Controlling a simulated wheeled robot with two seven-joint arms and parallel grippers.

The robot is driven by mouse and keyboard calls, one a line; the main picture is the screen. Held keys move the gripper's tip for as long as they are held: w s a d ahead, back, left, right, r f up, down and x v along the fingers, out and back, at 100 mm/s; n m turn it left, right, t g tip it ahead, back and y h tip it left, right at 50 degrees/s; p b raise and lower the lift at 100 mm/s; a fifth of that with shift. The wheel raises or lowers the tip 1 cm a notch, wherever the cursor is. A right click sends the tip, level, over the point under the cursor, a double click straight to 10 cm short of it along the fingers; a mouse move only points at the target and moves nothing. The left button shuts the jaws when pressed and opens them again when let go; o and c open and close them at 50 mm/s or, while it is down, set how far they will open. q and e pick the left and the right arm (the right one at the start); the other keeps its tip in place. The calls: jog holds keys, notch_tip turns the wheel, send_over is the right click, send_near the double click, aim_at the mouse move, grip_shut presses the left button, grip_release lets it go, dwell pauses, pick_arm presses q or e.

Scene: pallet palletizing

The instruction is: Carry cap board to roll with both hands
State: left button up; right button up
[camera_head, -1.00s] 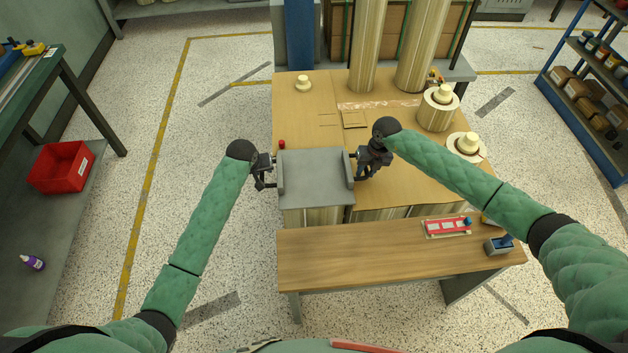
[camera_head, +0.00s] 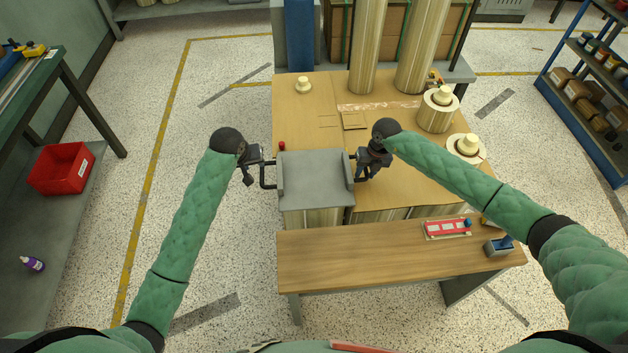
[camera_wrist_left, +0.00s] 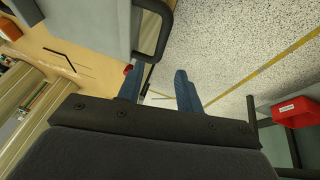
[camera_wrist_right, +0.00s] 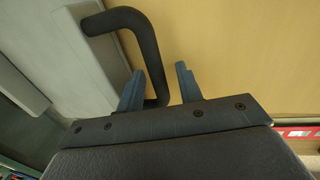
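The cap board (camera_head: 315,172) is a grey tray-like board with raised side edges and a dark handle on each side. It lies level at the front left of the tan surface. My left gripper (camera_head: 257,164) is open beside the left handle (camera_wrist_left: 158,30); in the left wrist view the handle is ahead of the fingers (camera_wrist_left: 158,90), not clearly between them. My right gripper (camera_head: 364,162) has parted fingers (camera_wrist_right: 158,88) around the right handle (camera_wrist_right: 130,25), with a gap to one finger. Pale rolls (camera_head: 312,217) show below the board's front edge; their contact is hidden.
A wooden bench (camera_head: 380,258) with a red-and-white item (camera_head: 447,228) stands in front. Tall pale rolls (camera_head: 368,45) stand at the back. Shorter capped rolls (camera_head: 437,113) stand at the right. A small red object (camera_head: 282,145) is near the board's back left corner.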

jog(key=shift+r, duration=0.1)
pick_arm(q)
jog(key=shift+v, duration=0.9)
pick_arm(e)
notch_tip(320, 180, up, 12)
jog(key=d, duration=0.2)
jog(key=shift+w+d+f, duration=0.15)
jog(key=shift+f, duration=0.1)
